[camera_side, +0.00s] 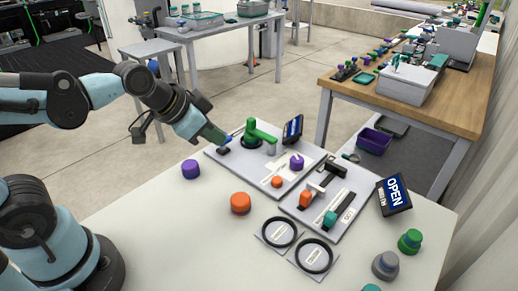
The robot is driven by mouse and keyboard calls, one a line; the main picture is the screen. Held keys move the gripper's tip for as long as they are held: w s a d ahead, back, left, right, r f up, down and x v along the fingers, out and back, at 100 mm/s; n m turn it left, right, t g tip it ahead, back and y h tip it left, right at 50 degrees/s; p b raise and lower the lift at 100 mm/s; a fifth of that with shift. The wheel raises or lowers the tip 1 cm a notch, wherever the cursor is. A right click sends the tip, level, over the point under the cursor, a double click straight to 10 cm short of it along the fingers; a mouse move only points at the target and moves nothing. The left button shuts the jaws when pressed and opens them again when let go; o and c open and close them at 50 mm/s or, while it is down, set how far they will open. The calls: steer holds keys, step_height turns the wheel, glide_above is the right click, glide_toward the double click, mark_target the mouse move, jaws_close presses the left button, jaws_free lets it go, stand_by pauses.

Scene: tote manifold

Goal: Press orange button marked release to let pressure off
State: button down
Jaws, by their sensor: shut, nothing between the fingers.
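My gripper (222,142) is shut and empty at the left rear edge of the left grey panel, close to a small dark block there; I cannot tell whether they touch. An orange round knob (277,181), possibly the button, sits near the front of this panel (232,162), right of and nearer the camera than my gripper. Another orange piece (305,198) is on the right panel (330,222). The release marking is too small to read. A green lever (262,135) stands on the left panel, right of my gripper.
Loose purple (190,169) and orange (240,203) cylinders stand on the white table. Two black rings (279,232) lie on plates at the front. A display reading OPEN (393,195) and a green knob (410,240) stand at right.

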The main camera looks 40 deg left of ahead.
mark_target(274, 182)
steer(key=w+d+f+m+h, duration=0.1)
steer(key=w+d+m+h, duration=0.1)
steer(key=w+d+m, duration=0.6)
steer(key=shift+w+d+f+m+t+h, duration=0.15)
steer(key=shift+w+f+m+t+h, duration=0.2)
steer(key=shift+w+m, duration=0.55)
steer(key=shift+s, duration=0.1)
steer(key=shift+f, duration=4.4)
steer(key=shift+f, duration=0.1)
steer(key=shift+f, duration=0.3)
